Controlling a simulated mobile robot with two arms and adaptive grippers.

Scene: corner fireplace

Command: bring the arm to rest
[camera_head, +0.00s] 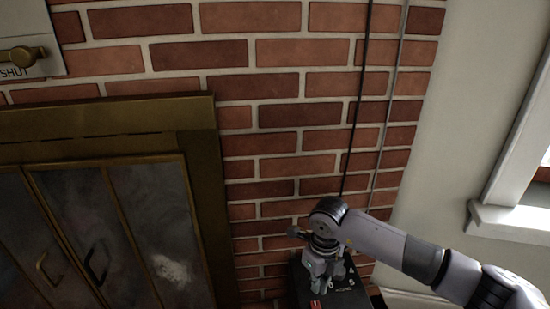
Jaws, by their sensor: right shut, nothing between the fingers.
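My right arm comes in from the lower right corner. Its gripper (318,285) points down at the bottom of the view, right of the fireplace. The gripper is shut with nothing in it. It is over or in front of a dark box (346,294) with white markings on its top, which the gripper and wrist partly hide. I cannot tell whether the gripper touches the box. My left gripper is not in view.
A brass-framed fireplace (212,175) with closed glass doors (140,225) fills the left. A brick wall (300,115) stands behind, with two thin vertical cords (360,90). A plate with a knob (22,55) is at upper left. A window sill (510,222) is at right.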

